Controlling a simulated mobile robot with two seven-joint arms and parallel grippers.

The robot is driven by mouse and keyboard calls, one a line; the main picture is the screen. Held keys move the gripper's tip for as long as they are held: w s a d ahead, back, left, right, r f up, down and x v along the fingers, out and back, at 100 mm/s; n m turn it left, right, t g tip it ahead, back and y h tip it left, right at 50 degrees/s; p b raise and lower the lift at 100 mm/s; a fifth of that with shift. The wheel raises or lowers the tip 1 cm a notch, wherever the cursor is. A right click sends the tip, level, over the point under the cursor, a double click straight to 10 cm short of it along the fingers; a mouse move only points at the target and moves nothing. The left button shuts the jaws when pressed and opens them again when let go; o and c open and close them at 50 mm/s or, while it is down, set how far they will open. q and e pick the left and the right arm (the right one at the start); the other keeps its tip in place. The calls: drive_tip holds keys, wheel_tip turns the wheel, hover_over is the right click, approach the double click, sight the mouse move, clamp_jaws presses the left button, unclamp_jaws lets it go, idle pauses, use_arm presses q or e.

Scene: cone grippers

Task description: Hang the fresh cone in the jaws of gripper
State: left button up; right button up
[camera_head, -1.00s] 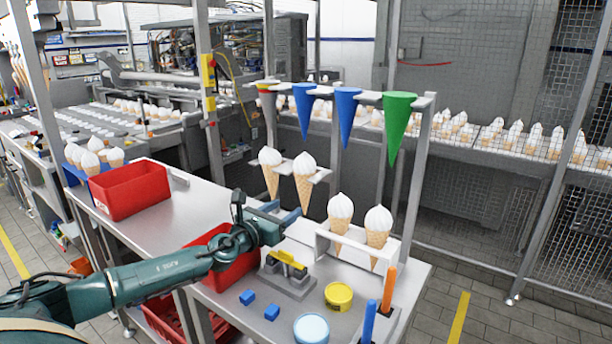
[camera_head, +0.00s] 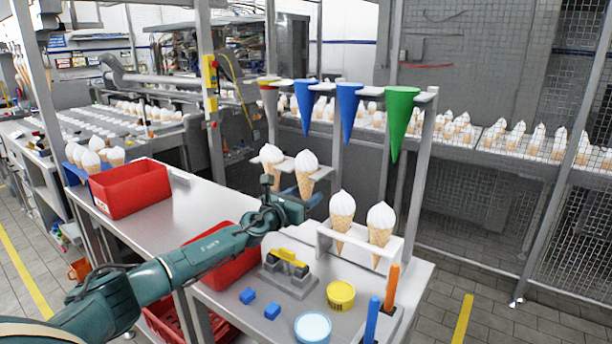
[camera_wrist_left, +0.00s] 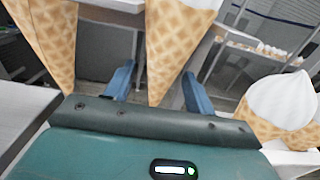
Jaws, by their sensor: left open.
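My left gripper (camera_head: 298,207) is open, just below the upper cone holder. In the left wrist view, its blue fingers (camera_wrist_left: 158,86) stand apart on either side of the lower part of a waffle cone (camera_wrist_left: 172,40). That cone is the right one (camera_head: 305,182) of two white-topped cones in the upper holder; the other (camera_head: 270,157) is to its left. Whether the fingers touch it, I cannot tell. Two more cones (camera_head: 341,212) (camera_head: 380,222) stand in the lower white holder. A grey-red, two blue and a green cone shape (camera_head: 398,118) hang point-down from the rack. My right gripper is out of view.
A red bin (camera_head: 130,190) stands on the left of the metal table, with a second red bin (camera_head: 235,262) below my left arm. A grey fixture (camera_head: 287,275), blue blocks (camera_head: 247,296), a yellow tin (camera_head: 340,295) and upright handles (camera_head: 390,288) crowd the front right. The table's left middle is clear.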

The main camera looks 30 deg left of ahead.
sight(302, 193)
use_arm(q)
drive_tip(key=c, duration=0.8)
drive_tip(key=shift+r, duration=0.1)
drive_tip(key=shift+r+p, duration=0.4)
drive_tip(key=shift+p, duration=0.1)
drive_tip(key=shift+s, duration=0.25)
drive_tip(key=shift+s+a+p, duration=0.15)
drive_tip(key=shift+s+p, duration=0.45)
drive_tip(key=shift+s, duration=0.65)
drive_tip(key=shift+s+a+p, duration=0.1)
drive_tip(key=shift+s+p, duration=0.2)
drive_tip(key=shift+s, duration=0.95)
drive_tip(key=shift+s+a, duration=0.1)
drive_tip(key=shift+s, duration=1.4)
